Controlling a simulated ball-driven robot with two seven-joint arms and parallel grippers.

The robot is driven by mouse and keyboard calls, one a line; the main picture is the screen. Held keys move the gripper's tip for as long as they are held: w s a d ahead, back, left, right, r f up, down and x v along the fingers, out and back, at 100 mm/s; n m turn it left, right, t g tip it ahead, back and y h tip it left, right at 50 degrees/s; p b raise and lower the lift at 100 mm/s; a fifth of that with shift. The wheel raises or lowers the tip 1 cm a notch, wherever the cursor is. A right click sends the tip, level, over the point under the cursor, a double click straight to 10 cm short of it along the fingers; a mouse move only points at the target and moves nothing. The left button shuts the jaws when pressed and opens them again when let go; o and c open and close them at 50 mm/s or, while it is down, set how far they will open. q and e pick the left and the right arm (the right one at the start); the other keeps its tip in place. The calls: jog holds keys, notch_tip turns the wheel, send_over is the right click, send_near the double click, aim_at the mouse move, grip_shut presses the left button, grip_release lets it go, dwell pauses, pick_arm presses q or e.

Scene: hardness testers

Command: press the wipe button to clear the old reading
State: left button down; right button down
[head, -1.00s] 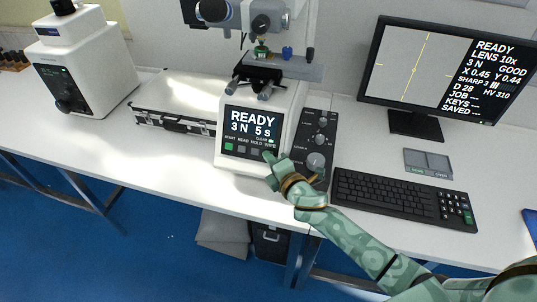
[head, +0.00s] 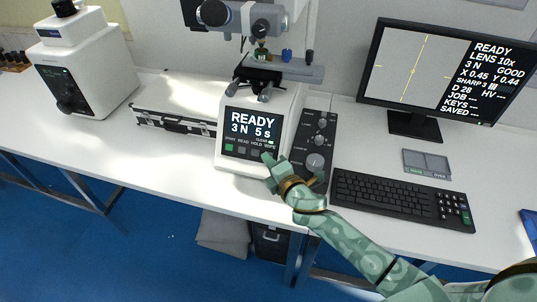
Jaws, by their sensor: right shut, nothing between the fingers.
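The hardness tester (head: 225,163) stands on the bench in the middle, its screen (head: 251,123) reading READY, 3 N, 5 s. Below the screen is a row of buttons labelled START, READ, HOLD and WIPE. The WIPE label (head: 270,147) shows at the right end; the wipe button under it is hidden by my right gripper (head: 268,158). That gripper is shut and empty, its fingertips at the button's place; I cannot tell whether they touch or press it. The monitor (head: 412,68) shows READY, D 28 and dashes after HV. My left gripper is not in view.
A knob panel (head: 311,150) stands just right of the tester, close to my right gripper. A keyboard (head: 385,198) and a small grey pad (head: 427,162) lie further right. A silver case (head: 178,98) and another white instrument (head: 95,72) are to the left.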

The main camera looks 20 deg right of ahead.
jog(key=s+a+r+p, duration=0.2)
jog(key=s, duration=0.1)
jog(key=shift+s+a+r+p, duration=0.2)
jog(key=shift+s+r+p, duration=0.1)
jog(key=shift+p, duration=0.1)
dwell(0.7)
